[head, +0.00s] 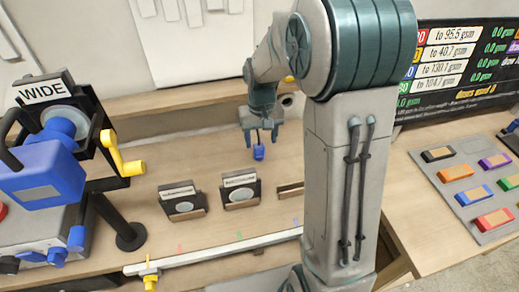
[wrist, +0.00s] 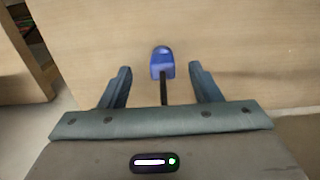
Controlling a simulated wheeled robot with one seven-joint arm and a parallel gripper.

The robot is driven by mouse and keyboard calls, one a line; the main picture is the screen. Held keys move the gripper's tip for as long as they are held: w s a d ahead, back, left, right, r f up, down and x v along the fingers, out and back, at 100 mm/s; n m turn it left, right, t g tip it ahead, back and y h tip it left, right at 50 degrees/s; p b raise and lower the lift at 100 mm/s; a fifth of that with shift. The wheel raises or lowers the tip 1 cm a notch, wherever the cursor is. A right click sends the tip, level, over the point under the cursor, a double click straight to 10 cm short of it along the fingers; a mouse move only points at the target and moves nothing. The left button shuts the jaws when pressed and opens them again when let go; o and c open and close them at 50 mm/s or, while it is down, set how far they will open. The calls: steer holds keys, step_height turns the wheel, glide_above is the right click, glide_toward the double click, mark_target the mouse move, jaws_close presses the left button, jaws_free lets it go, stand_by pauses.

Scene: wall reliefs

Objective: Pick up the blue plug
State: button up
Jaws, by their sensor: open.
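The blue plug (wrist: 162,64) is between the two fingertips of my gripper (wrist: 160,70) in the wrist view, with a gap on each side. A dark thin stem runs from it back toward the palm. In the head view the small blue plug (head: 259,153) shows just below my gripper (head: 261,137), which points down above the wooden bench. The fingers are apart and I see no contact with the plug. What bears the plug is hard to make out.
Two small dark stands with labels (head: 182,201) are on the bench (head: 215,215). A blue machine with a yellow handle (head: 122,155) is at left. A grey board with several coloured blocks (head: 465,190) is at right. A pale rail (head: 210,250) crosses the front.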

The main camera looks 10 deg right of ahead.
mark_target(260, 147)
steer(key=shift+w+a+f+p, duration=0.1)
steer(key=shift+f+p, duration=0.15)
steer(key=shift+f, duration=0.95)
steer(key=shift+w+d+f+p, duration=0.15)
steer(key=shift+f+p, duration=0.1)
steer(key=shift+f, duration=1)
steer(key=shift+w+a+f+p, duration=0.15)
steer(key=shift+f+p, duration=0.1)
steer(key=shift+f, duration=0.95)
steer(key=shift+c, duration=0.3)
steer(key=c, duration=1)
